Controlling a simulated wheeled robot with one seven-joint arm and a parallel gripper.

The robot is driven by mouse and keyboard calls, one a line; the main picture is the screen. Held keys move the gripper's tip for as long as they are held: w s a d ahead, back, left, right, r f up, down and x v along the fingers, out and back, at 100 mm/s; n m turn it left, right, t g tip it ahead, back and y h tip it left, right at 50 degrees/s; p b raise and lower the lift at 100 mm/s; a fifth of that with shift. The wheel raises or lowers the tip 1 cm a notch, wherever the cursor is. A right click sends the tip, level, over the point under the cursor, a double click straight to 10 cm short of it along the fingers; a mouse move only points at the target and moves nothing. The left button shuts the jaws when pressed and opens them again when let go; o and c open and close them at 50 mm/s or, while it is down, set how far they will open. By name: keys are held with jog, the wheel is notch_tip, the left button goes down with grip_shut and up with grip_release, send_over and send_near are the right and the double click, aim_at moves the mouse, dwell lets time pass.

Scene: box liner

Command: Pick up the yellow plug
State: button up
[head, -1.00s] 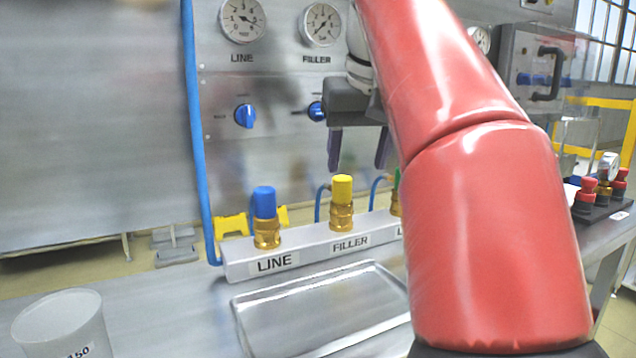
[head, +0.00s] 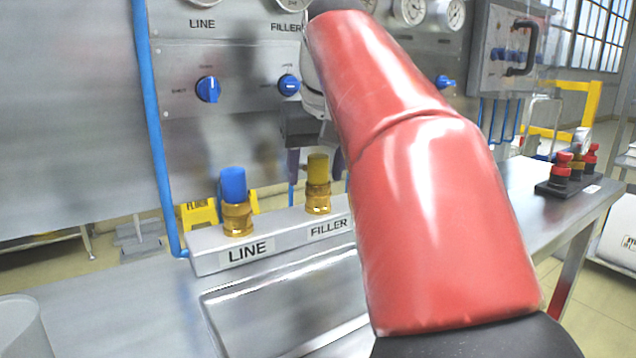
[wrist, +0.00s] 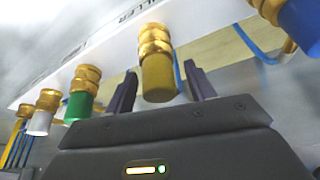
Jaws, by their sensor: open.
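The yellow plug (head: 318,168) stands upright in a brass fitting above the FILLER label of the manifold block (head: 215,250). In the wrist view the yellow plug (wrist: 158,78) lies between the two fingers. My gripper (wrist: 160,92) is open, with one dark finger on each side of the plug and a visible gap to each. In the head view my gripper (head: 318,170) is down around the plug's height. Its right finger is mostly hidden by my red arm.
A blue plug (head: 234,186) stands left of the yellow one above LINE. A green plug (wrist: 79,106) and a silver one (wrist: 41,122) show in the wrist view. A metal tray (head: 280,310) lies in front of the block. A blue hose (head: 158,140) runs down at left.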

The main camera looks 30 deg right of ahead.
jog(key=shift+c, duration=0.2)
jog(key=c, duration=1.1)
jog(key=shift+o, duration=0.2)
jog(key=shift+r, duration=0.15)
